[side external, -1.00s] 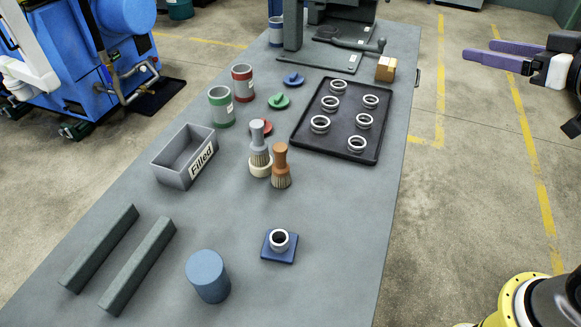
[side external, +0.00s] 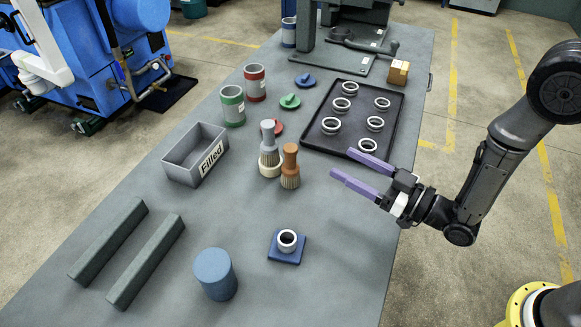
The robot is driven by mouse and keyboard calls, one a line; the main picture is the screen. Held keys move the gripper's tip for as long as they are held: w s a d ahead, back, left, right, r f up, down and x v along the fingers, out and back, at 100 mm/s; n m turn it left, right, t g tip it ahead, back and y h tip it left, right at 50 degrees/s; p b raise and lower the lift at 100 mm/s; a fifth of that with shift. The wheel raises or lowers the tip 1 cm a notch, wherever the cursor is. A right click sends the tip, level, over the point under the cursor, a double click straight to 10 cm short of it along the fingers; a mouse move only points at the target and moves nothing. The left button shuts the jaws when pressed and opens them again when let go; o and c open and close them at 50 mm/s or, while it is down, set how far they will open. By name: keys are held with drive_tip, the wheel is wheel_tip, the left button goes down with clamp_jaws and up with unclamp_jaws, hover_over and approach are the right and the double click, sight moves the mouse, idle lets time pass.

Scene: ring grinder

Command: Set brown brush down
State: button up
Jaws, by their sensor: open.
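The brown brush (side external: 290,165) stands upright on the grey table, bristles down, in the side external view. Right beside it on the left is a grey brush (side external: 269,142) over a cream ring-shaped base (side external: 270,167). My gripper (side external: 352,168) has purple fingers spread open with nothing between them. It points left toward the brown brush from the table's right side, clearly apart from it.
A dark tray (side external: 322,146) with several rings lies behind my gripper. A grey box labelled Filled (side external: 185,176) stands left of the brushes. A blue block with a ring (side external: 286,258), a blue cylinder (side external: 214,274) and two dark bars (side external: 147,262) are nearer.

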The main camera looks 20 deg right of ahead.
sight(296, 153)
drive_tip(key=shift+g, duration=0.4)
drive_tip(key=x, duration=0.4)
drive_tip(key=a+f+x, duration=0.1)
drive_tip(key=x, duration=0.4)
drive_tip(key=s+x, duration=0.1)
drive_tip(key=x, duration=0.3)
drive_tip(key=shift+w+a+f, duration=0.3)
drive_tip(key=shift+f, duration=0.1)
clamp_jaws()
